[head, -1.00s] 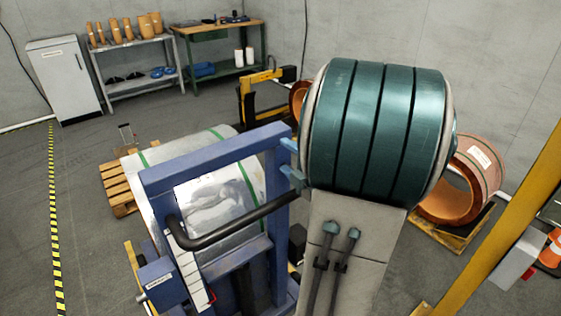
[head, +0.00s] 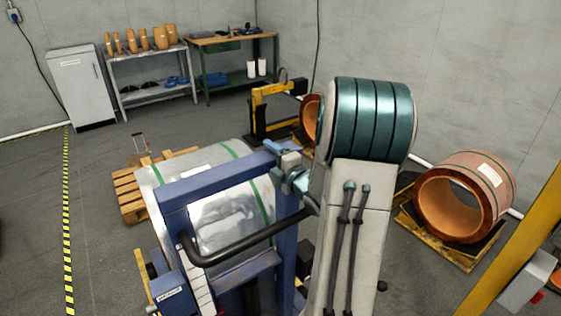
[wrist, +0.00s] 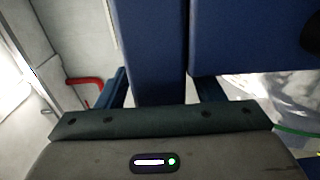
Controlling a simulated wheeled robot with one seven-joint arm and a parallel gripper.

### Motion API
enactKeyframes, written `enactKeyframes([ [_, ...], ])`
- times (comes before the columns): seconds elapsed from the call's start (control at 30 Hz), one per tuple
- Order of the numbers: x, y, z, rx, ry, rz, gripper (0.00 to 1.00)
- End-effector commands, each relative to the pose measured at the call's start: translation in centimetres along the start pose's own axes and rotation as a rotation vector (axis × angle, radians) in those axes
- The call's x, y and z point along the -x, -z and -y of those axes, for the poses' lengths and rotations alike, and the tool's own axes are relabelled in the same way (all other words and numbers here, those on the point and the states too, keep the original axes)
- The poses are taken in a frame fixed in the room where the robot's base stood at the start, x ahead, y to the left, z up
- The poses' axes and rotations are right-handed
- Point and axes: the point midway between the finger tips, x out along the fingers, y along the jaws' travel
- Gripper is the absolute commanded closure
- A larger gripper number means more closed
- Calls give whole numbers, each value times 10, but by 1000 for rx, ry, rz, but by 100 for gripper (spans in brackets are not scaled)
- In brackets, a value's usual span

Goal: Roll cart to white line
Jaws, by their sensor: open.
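The cart (head: 173,198) is a blue upright frame with a bent black handle bar (head: 245,240). It stands in front of a large silver foil coil (head: 222,206) with green straps; whether the coil rests on it is unclear. My gripper (head: 284,164) is open at the frame's upper right corner. In the wrist view my two fingers (wrist: 162,84) point at a blue post (wrist: 150,45), which lies between or just beyond them. Contact cannot be told. I see no white line on the floor; a yellow-and-black striped line (head: 67,225) runs down the left.
A wooden pallet (head: 128,195) lies behind the coil. A yellow lifting device (head: 270,105) stands at the back, and a copper coil (head: 462,197) on a pallet is at right. A yellow post (head: 510,245) is at front right. Floor left of the cart is clear.

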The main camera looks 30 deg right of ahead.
Motion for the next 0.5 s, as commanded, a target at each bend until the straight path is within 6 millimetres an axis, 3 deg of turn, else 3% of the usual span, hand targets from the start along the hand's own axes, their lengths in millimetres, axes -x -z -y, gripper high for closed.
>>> enactKeyframes([
  [0.4,-8,0,0,-1,1,0,38],
  [0.5,-8,0,0,-1,1,0,66],
])
